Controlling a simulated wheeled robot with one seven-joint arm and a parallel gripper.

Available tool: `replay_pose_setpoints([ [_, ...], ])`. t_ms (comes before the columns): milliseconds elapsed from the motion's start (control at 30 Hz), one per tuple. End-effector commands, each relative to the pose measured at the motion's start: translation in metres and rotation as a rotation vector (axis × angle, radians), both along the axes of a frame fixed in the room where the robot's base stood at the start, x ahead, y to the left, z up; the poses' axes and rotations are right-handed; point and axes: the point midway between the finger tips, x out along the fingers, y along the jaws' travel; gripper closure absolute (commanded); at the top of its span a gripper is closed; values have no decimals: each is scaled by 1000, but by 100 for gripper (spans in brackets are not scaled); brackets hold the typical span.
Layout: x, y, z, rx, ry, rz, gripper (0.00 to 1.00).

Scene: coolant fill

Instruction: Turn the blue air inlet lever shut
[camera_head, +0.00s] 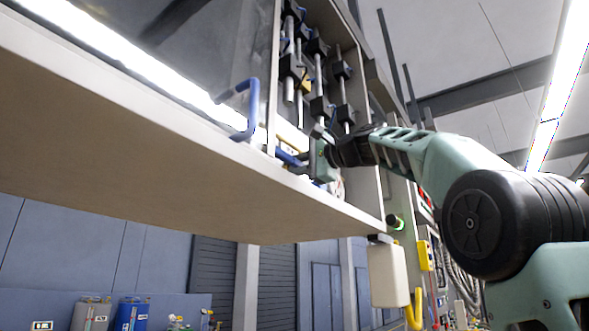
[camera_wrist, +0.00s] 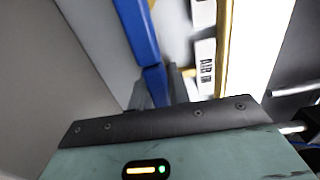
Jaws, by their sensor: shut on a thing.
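The blue air inlet lever (camera_wrist: 138,32) runs down from the top of the wrist view, and its lower end (camera_wrist: 156,84) meets the dark fingers of my gripper (camera_wrist: 166,90). The gripper is shut on it, though my gripper's own body hides most of the grip. In the head view my gripper (camera_head: 309,164) reaches into the cabinet opening at its lower right. A short blue piece of the lever (camera_head: 288,157) shows just left of it. A white label that seems to read "AIR IN" (camera_wrist: 205,66) sits to the right of the lever.
A cabinet with a wide underside (camera_head: 150,155) overhangs the scene. A blue door handle (camera_head: 246,110) is left of my gripper, and vertical pipes with black fittings (camera_head: 318,75) rise above it. A white container (camera_head: 387,275) hangs below the cabinet's right corner. A yellowish strip (camera_wrist: 223,45) runs beside the label.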

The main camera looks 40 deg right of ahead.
Motion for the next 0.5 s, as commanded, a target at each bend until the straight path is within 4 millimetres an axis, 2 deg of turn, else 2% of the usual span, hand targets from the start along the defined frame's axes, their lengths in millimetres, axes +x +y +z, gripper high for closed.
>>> replay_pose_setpoints([
  [500, 0, 0, -1, -33, -9, 1, 100],
])
